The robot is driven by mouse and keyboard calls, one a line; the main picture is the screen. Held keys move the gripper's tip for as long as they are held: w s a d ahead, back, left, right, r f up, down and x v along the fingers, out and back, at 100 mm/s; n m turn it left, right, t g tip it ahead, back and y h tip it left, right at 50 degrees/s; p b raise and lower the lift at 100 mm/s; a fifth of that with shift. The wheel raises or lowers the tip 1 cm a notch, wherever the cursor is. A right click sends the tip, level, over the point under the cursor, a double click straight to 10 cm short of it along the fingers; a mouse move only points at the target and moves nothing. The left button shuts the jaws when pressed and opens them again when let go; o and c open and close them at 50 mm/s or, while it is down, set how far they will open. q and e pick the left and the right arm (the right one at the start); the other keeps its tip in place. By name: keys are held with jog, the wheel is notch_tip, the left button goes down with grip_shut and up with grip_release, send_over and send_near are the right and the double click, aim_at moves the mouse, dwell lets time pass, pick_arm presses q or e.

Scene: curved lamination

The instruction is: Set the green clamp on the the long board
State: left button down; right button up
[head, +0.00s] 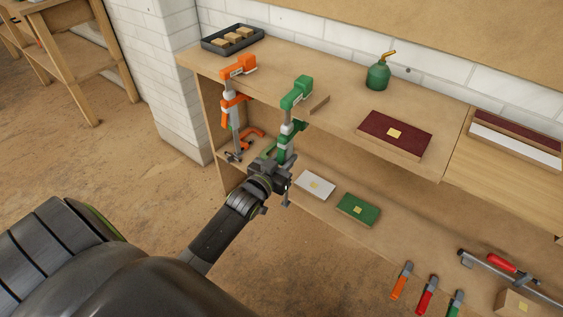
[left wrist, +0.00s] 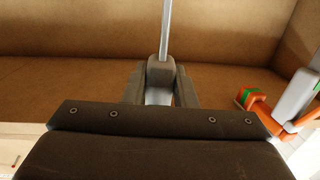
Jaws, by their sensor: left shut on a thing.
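The green clamp (head: 297,95) stands upright at the bench's front edge, its green head at bench-top height and its grey bar hanging down. My left gripper (head: 272,172) is shut on its lower part, below the bench top. In the left wrist view my gripper (left wrist: 160,85) closes on a grey part, with a thin metal rod (left wrist: 164,30) rising from it. I cannot tell whether the clamp touches the bench. A long dark red and white board (head: 515,145) lies at the right; I cannot tell whether it is the long board. My right gripper is not in view.
An orange clamp (head: 238,70) stands at the bench edge just left of the green one. A black tray (head: 215,46), a green oil can (head: 377,77) and a dark red box (head: 395,134) are on the bench (head: 335,75). White and green boxes lie on the shelf below.

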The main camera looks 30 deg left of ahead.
pick_arm(q)
jog(key=shift+f, duration=0.1)
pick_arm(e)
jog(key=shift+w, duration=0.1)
pick_arm(q)
jog(key=c, duration=1.2)
grip_release()
jog(key=shift+o, duration=0.5)
jog(key=shift+f, duration=0.2)
jog(key=s+r, duration=0.1)
jog(key=s, duration=1.6)
jog(key=shift+s+r+b, duration=0.2)
jog(key=shift+r+b, duration=0.05)
jog(key=shift+b, duration=0.15)
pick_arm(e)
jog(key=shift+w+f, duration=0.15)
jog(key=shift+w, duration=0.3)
pick_arm(q)
jog(key=shift+d, duration=0.1)
